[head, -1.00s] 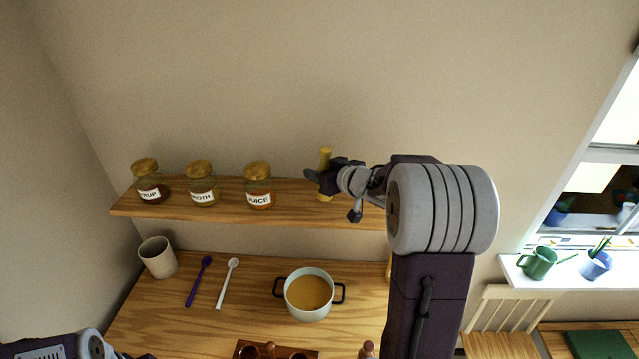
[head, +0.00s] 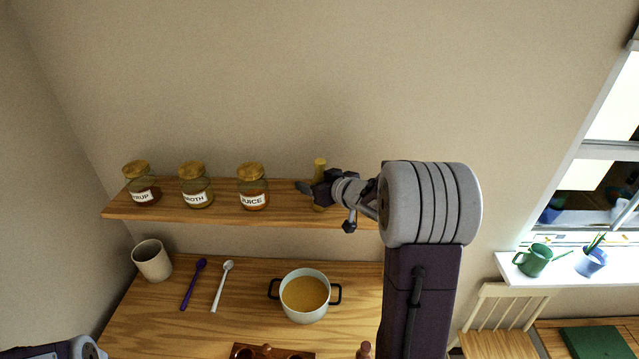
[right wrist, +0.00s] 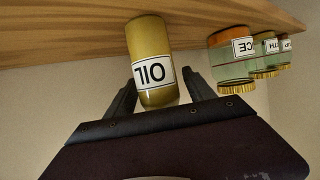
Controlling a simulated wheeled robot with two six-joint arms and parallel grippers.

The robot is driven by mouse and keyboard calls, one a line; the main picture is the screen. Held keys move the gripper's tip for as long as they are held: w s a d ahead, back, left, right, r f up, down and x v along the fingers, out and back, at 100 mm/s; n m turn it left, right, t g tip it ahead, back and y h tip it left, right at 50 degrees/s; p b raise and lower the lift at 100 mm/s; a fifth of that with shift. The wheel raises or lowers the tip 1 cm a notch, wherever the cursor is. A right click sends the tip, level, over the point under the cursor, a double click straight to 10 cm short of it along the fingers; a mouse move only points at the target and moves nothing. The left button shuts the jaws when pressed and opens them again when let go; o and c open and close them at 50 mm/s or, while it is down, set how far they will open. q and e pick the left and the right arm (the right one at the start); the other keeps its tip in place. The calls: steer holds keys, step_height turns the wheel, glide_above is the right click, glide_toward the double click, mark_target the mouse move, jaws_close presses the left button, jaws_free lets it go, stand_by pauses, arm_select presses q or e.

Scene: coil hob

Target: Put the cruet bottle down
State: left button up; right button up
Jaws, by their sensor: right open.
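The cruet bottle (head: 320,165) is yellow and stands upright on the wooden wall shelf (head: 290,213), to the right of the jars. In the right wrist view, which is upside down, the bottle (right wrist: 150,45) has a white label reading OIL and its base meets the shelf (right wrist: 70,40). My right gripper (head: 318,190) is at the bottle and hides part of it in the head view. In the right wrist view its two fingers (right wrist: 160,80) are spread, one on each side of the bottle, with gaps showing. My left gripper is out of view.
Jars labelled SYRUP (head: 140,185), BROTH (head: 195,185) and JUICE (head: 252,187) stand left of the bottle on the shelf. Below, the counter holds a beige cup (head: 152,262), a purple spoon (head: 193,285), a white spoon (head: 222,287) and a pot of soup (head: 305,296).

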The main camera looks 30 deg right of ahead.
steer(key=a+v, duration=0.1)
steer(key=v, duration=1.1)
steer(key=shift+d+p, duration=0.3)
steer(key=shift+d, duration=0.1)
steer(key=shift+s, duration=0.1)
